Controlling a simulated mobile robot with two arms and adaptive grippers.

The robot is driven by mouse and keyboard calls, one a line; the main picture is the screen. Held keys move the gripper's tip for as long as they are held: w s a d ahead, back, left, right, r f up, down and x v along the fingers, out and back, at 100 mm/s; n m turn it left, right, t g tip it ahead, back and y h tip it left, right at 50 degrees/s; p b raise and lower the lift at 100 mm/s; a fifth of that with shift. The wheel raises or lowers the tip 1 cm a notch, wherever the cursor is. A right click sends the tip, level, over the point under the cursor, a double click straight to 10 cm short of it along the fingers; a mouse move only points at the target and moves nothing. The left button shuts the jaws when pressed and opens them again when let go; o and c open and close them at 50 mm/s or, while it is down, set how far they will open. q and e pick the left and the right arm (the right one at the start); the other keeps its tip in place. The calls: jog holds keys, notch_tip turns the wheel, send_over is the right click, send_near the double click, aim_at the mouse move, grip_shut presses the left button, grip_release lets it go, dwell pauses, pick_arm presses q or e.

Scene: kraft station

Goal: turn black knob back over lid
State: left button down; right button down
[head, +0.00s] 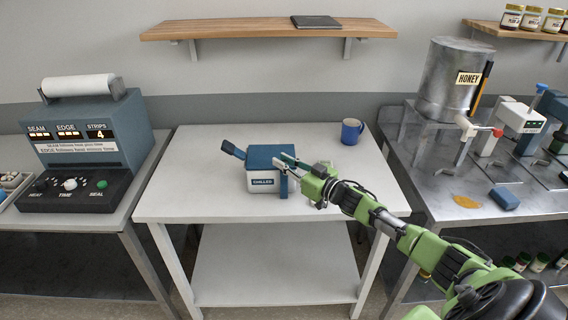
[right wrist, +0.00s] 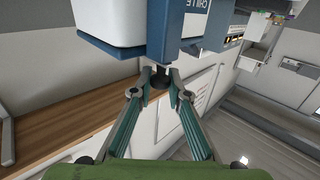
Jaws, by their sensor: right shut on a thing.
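A white box labelled CHILLED (head: 264,184) with a blue lid (head: 266,156) stands on the middle table in the head view. The box also shows in the right wrist view (right wrist: 110,18), with a blue bracket (right wrist: 165,35) at its side. My right gripper (head: 285,172) is at the box's right front corner. In the right wrist view its fingertips are shut on a small black knob (right wrist: 160,80) below the bracket. The knob is hidden in the head view. My left gripper is not in view.
A blue mug (head: 351,131) stands at the table's back right. A sealing machine (head: 90,140) is on the left bench. A honey tank (head: 452,80) is on the right bench. The white table (head: 190,195) is clear left and in front of the box.

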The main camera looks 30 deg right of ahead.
dwell(0.5)
jog(key=c, duration=2)
grip_release()
jog(key=shift+v, duration=6)
jog(key=shift+d, duration=0.15)
